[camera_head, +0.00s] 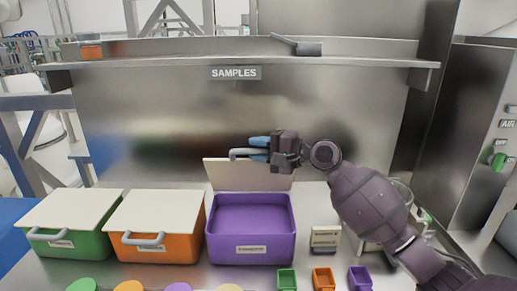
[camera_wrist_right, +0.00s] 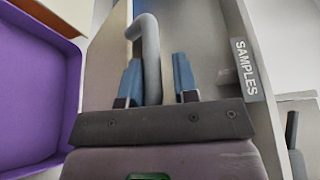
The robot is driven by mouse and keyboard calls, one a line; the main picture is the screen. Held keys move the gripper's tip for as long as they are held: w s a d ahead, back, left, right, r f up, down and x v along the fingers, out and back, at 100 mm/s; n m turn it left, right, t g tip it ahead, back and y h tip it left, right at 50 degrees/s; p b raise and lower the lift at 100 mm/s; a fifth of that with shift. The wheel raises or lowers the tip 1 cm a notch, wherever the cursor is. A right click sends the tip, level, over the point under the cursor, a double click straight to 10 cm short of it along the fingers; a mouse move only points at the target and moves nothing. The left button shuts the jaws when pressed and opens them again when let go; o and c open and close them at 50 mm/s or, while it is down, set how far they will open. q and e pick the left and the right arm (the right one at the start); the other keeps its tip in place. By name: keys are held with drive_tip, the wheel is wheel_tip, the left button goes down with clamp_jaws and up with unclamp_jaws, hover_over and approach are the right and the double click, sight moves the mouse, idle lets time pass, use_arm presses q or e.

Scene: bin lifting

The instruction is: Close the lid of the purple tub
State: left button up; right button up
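The purple tub (camera_head: 251,255) stands open on the steel counter, with its inside showing. Its pale lid (camera_head: 248,174) is raised at the back and stands nearly upright. The lid's grey handle (camera_head: 235,153) is near the lid's top edge. My right gripper (camera_head: 257,149) reaches in from the right, with its blue fingers at the handle. In the right wrist view, the gripper (camera_wrist_right: 158,75) is open and the handle (camera_wrist_right: 151,50) runs between its fingers, with a gap to the right finger. The purple tub wall (camera_wrist_right: 70,90) shows at the left there. My left gripper is not in view.
An orange tub (camera_head: 188,240) and a green tub (camera_head: 85,244) with closed lids stand to the left. Small green, orange and purple bins (camera_head: 323,279) and round coloured lids (camera_head: 130,287) lie in front. A steel back panel with a "SAMPLES" sign (camera_head: 236,73) rises behind.

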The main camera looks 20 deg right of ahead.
drive_tip(key=shift+d, duration=0.15)
drive_tip(key=shift+s+d, duration=0.25)
drive_tip(key=v, duration=1)
drive_tip(key=shift+b, duration=0.3)
drive_tip(key=shift+a, duration=0.1)
